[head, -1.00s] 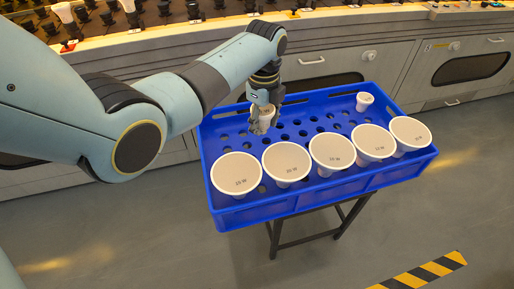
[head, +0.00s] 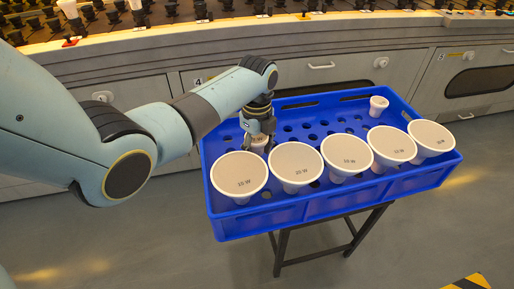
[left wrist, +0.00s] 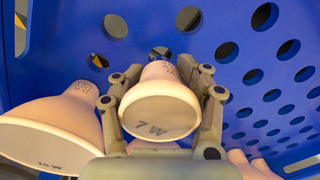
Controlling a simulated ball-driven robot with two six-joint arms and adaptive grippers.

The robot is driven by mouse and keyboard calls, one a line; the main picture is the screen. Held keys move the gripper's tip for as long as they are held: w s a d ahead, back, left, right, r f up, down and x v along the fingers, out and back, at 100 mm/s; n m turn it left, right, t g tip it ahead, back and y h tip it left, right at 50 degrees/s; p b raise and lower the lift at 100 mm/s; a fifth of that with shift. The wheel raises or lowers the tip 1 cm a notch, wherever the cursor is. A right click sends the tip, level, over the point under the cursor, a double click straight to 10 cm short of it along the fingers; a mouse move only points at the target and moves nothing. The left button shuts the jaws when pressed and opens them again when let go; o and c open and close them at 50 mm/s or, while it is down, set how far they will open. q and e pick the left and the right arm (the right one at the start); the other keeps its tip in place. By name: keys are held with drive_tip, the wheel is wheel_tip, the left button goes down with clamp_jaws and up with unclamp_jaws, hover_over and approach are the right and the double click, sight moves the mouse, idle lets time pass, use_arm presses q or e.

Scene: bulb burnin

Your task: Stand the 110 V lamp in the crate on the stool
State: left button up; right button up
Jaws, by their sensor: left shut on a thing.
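The blue crate (head: 330,208) stands on a dark-legged stool (head: 286,240). My left gripper (head: 258,138) is shut on a small white lamp (head: 259,145), low over the crate's left part behind the front row. In the left wrist view the lamp's face (left wrist: 160,112) reads "7 W", and its neck points at the perforated crate floor. The fingers (left wrist: 160,82) sit on both sides of it. Print on its neck is too small to read, so I cannot tell its voltage. Whether its base is in a hole is unclear. My right gripper is out of view.
Several large lamps fill the crate's front row; the leftmost (head: 239,175) is close to my gripper. Another small lamp (head: 378,105) stands at the back right. Holes between are free. A long bench (head: 150,60) with many sockets runs behind.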

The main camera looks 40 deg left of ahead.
use_arm(q)
drive_tip(key=shift+f+b, duration=0.75)
drive_tip(key=shift+f, duration=0.55)
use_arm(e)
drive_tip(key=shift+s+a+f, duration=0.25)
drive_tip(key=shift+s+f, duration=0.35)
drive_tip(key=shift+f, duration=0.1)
use_arm(q)
drive_tip(key=o, duration=1.4)
wheel_tip(320, 180, up, 12)
